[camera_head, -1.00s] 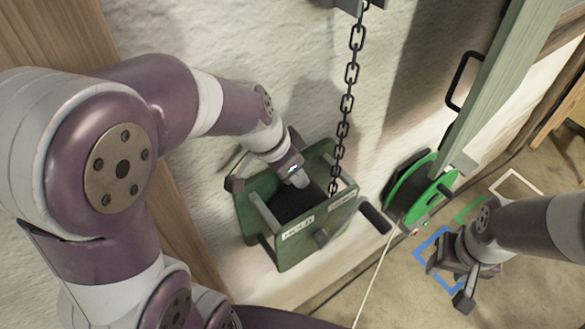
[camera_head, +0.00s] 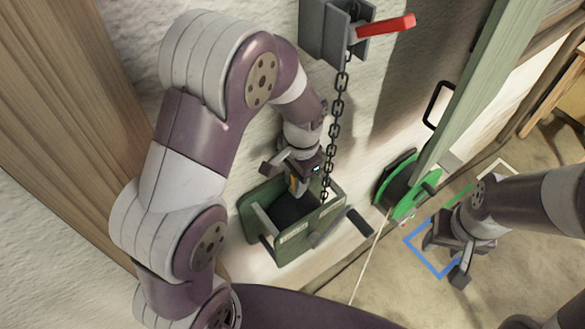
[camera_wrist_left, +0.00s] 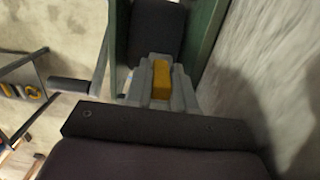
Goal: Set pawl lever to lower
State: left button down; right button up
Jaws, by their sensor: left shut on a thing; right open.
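The green winch box (camera_head: 278,248) stands by the wall, with a dark drum inside and two pale labels on its front, too small to read now. My left gripper (camera_head: 297,186) reaches down at the back of the box. It is shut on a yellow piece (camera_head: 293,183), which looks like the pawl lever's grip; in the left wrist view the yellow grip (camera_wrist_left: 160,80) sits between the grey fingers. The lever's lower part is hidden. My right gripper (camera_head: 447,257) is open and empty, low at the right above the floor.
A chain (camera_head: 337,112) hangs from a grey bracket (camera_head: 338,32) with a red handle (camera_head: 388,27), close beside my left gripper. A dark crank handle (camera_head: 360,221) juts from the box. A green reel (camera_head: 408,187) stands to the right. Blue floor markings (camera_head: 425,263) lie near my right gripper.

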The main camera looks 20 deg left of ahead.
pick_arm(q)
jog(key=shift+w+d+f+g+y, duration=0.15)
jog(key=shift+w+d+g+y, duration=0.1)
jog(key=shift+g+y, duration=0.3)
jog(key=c, duration=1.1)
grip_release()
jog(key=shift+o, duration=0.3)
jog(key=shift+w, duration=0.1)
